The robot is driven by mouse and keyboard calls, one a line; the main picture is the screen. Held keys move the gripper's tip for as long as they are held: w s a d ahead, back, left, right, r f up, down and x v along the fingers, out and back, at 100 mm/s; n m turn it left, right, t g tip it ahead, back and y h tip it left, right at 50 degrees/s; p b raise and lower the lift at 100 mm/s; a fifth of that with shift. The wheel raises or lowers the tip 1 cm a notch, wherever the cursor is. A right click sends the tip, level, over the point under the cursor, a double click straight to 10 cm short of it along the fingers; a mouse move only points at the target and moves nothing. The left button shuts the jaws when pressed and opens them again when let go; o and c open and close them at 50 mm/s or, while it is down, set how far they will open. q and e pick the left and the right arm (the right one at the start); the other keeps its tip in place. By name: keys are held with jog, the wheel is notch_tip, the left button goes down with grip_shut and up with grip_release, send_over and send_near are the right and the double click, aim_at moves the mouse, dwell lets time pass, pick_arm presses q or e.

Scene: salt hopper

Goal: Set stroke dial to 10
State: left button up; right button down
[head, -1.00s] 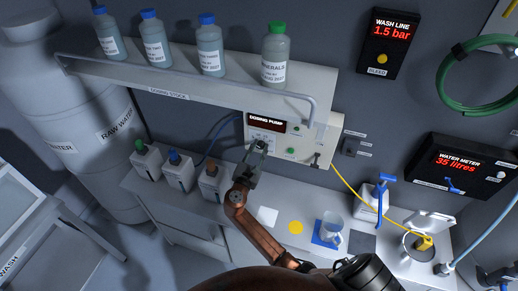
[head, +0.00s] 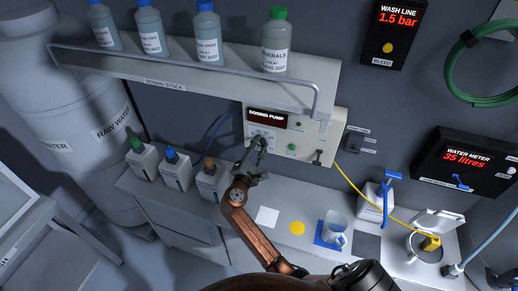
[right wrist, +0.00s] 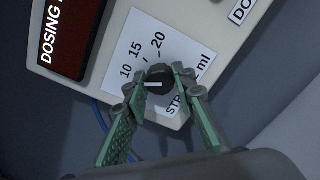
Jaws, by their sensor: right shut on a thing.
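The dosing pump (head: 300,140) is a pale box on the wall with a dark display. In the right wrist view its white scale label (right wrist: 140,35) shows 10, 15 and 20 around the black stroke dial (right wrist: 160,76). The dial's white pointer line lies toward the picture's left, near the 10 side; its exact reading is unclear. My right gripper (right wrist: 160,80) is shut on the dial, one green-padded finger each side; it also shows in the head view (head: 256,146), covering the dial. Part of the label is hidden by the fingers. My left gripper is not in view.
A shelf with a rail (head: 190,72) and several capped bottles juts out above and left of the pump. Below, the counter (head: 250,235) holds small jugs, a blue mat with a cup (head: 334,232) and a yellow hose (head: 375,205).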

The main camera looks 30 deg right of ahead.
jog(key=shift+f+m+b, duration=0.1)
jog(key=shift+m+b, duration=0.3)
jog(key=shift+m, duration=0.2)
jog(key=c, duration=1.6)
grip_release()
jog(key=v, duration=0.7)
jog(key=shift+s+a, duration=0.15)
jog(key=shift+a, duration=0.05)
